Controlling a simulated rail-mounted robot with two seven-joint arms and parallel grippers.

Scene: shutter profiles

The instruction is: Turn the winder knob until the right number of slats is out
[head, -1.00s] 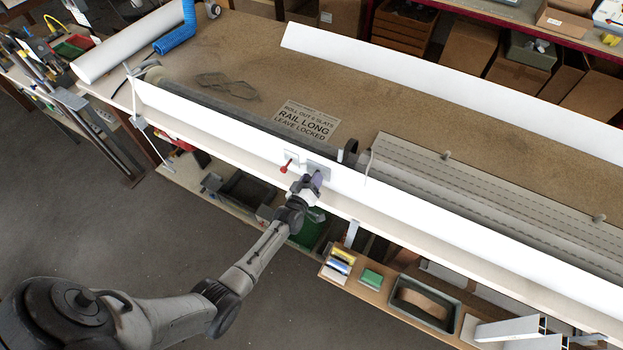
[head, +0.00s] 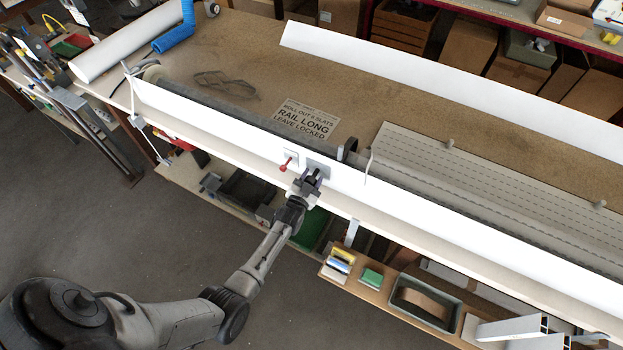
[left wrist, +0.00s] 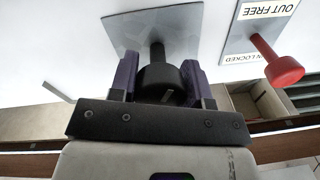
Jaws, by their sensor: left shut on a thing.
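The winder knob (left wrist: 160,72), dark and round on a short shaft, stands out from a grey plate (left wrist: 122,30) on the white front panel. My left gripper (head: 309,183) is shut on it, purple finger pads on both sides in the left wrist view (left wrist: 160,86). Beside it is a red lever (head: 284,166) on a labelled plate reading "OUT FREE" and "LOCKED"; its setting is unclear. The grey slat curtain (head: 480,180) lies on the bench at right, with two pegs. A sign (head: 307,120) says to roll out slats, "RAIL LONG", "LEAVE LOCKED"; its number is too small to read surely. My right gripper is out of view.
A long white profile (head: 430,80) lies along the bench's back. A lower shelf below the panel holds a grey tray (head: 423,300) and small boxes. Bare bench (head: 260,60) lies left of the curtain.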

